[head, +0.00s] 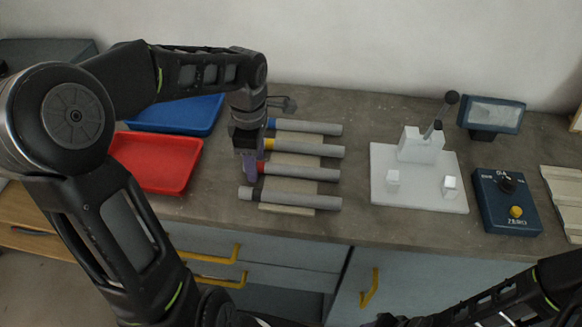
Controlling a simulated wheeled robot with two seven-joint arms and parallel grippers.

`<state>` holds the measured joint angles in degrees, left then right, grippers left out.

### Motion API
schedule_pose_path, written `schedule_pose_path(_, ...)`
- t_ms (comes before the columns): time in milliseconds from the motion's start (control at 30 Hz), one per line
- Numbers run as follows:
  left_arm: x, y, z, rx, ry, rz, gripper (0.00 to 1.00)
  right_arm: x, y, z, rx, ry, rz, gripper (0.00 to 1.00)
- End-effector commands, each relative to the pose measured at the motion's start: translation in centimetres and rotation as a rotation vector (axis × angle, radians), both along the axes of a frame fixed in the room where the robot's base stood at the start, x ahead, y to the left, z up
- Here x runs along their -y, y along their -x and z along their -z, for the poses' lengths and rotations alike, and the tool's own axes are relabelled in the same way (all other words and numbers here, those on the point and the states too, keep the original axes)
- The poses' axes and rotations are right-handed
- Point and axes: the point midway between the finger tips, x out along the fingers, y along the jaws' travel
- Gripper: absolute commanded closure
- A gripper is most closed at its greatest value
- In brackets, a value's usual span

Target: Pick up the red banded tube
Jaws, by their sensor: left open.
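The red banded tube (300,171) is a grey tube with a red band near its left end. It lies across a beige rack (297,160), third from the back in a row of similar tubes. My left gripper (250,170) points down at the left end of this tube, close to the red band. It is open, and its fingers partly hide the tube's left end. I cannot tell whether the fingers touch the tube. My right gripper is out of the picture; only part of my right arm shows at the lower right.
A blue banded tube (308,127) and a yellow banded tube (305,148) lie behind; a dark banded tube (292,198) lies in front. A red tray (160,165) and blue tray (185,117) stand left. A white lever fixture (418,190) and blue control box (505,205) stand right.

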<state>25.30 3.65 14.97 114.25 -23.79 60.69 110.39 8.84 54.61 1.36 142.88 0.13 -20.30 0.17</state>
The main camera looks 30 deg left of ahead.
Motion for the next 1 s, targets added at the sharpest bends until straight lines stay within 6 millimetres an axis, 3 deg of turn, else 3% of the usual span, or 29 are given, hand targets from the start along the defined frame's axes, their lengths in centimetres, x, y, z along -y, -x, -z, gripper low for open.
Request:
schedule_pose_path(633,0.01,0.01,0.33,0.001,0.0,0.001,0.49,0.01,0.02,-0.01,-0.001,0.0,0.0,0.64)
schedule_pose_path(1000,0.01,0.01,0.33,0.001,0.0,0.001,0.79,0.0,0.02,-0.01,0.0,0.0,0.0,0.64)
